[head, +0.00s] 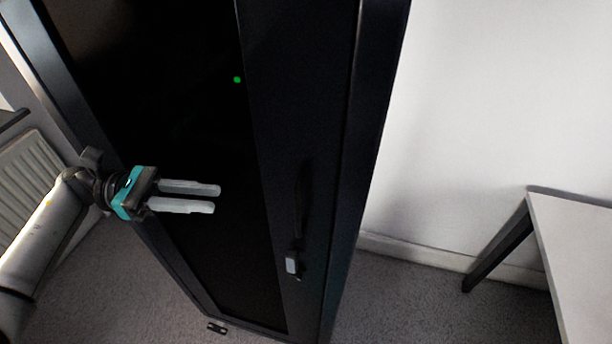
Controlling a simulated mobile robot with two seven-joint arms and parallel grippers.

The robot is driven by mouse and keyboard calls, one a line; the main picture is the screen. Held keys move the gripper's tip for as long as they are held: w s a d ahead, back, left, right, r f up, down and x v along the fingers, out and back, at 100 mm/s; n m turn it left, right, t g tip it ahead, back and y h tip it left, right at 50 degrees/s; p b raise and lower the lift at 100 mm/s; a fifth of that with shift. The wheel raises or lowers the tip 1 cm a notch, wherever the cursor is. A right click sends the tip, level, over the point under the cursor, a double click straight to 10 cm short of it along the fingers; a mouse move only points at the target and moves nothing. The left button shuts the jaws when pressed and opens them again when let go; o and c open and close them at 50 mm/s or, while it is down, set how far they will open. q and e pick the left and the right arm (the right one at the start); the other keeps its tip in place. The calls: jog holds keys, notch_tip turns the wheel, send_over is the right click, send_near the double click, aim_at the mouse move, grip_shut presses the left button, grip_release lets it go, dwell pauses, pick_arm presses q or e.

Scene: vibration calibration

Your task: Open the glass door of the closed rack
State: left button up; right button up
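The black rack (385,110) stands tall in the middle of the head view. Its dark glass door (160,90) looks shut, with a green light (237,79) showing at the pane. A dark handle (302,200) runs along the door's right frame, with a small grey latch piece (292,262) at its lower end. My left gripper (217,199) is in front of the glass, left of the handle and apart from it. Its two pale fingers point right with a narrow gap between them and nothing in it. My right gripper is not in view.
A white table (580,250) with a dark leg stands at the right. A radiator (30,170) is on the wall at the left. Carpet between rack and table is clear.

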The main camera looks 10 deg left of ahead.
pick_arm(q)
jog(key=d+p, duration=0.2)
jog(key=d, duration=0.3)
jog(key=p, duration=0.4)
send_over(298, 236)
jog(key=shift+w, duration=0.3)
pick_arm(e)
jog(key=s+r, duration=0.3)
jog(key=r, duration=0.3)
pick_arm(q)
grip_shut()
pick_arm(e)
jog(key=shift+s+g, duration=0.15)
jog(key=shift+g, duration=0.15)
